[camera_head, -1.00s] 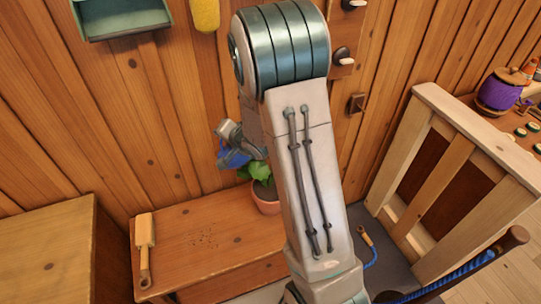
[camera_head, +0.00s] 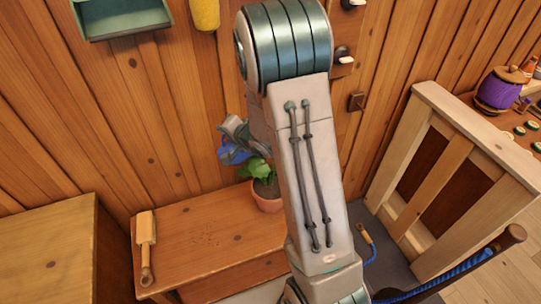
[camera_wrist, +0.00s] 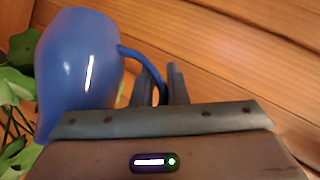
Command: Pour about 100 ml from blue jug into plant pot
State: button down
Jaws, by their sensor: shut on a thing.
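The blue jug (camera_head: 232,152) is held up beside the plant, a little above and to the left of it in the head view. In the wrist view the jug (camera_wrist: 80,70) fills the left side, with its handle to the right. My gripper (camera_wrist: 162,85) is shut on the handle. The gripper end also shows in the head view (camera_head: 236,132), partly behind my arm. The plant pot (camera_head: 267,196) is terracotta with green leaves and stands on the wooden bench. Leaves (camera_wrist: 15,70) show at the left of the wrist view. The inside of the jug and any water are hidden.
The wooden bench (camera_head: 200,228) has dark specks on top and a wooden-handled brush (camera_head: 147,245) at its left end. A plank wall stands close behind. A wooden gate-like panel (camera_head: 440,190) is at right. The bench middle is clear.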

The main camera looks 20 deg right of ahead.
jog(key=shift+s+d+r+m+t+y, duration=0.2)
jog(key=shift+d+r+m+t+y, duration=0.25)
jog(key=shift+d+r, duration=0.25)
dwell(0.7)
jog(key=shift+s+d+r+m+t+y+p, duration=0.2)
jog(key=shift+d+r+p, duration=0.1)
jog(key=shift+d, duration=0.25)
jog(key=shift+s+d+r+m+t+y+p, duration=0.1)
jog(key=shift+d+r+y+p, duration=0.15)
jog(key=shift+d, duration=0.25)
jog(key=shift+d+r, duration=0.1)
jog(key=shift+w, duration=0.1)
jog(key=a+f, duration=0.1)
jog(key=a+f+n+g+h+b, duration=0.1)
jog(key=a, duration=0.1)
jog(key=w+a+f+n+h, duration=0.1)
jog(key=shift+w+a+f+g+b, duration=0.1)
jog(key=shift+a+f+g+b, duration=0.15)
jog(key=shift+a+g+b, duration=0.15)
jog(key=shift+d+h, duration=0.1)
jog(key=shift+h, duration=0.2)
jog(key=shift+w+a+f+n+g+h+b, duration=0.1)
jog(key=shift+a+f+n+g+h+b, duration=0.15)
jog(key=shift+f+b, duration=0.35)
jog(key=shift+w+a+f+n+h+b, duration=0.1)
jog(key=shift+a+f+h+b, duration=0.1)
jog(key=shift+f+h+b, duration=0.25)
jog(key=shift+b, duration=0.35)
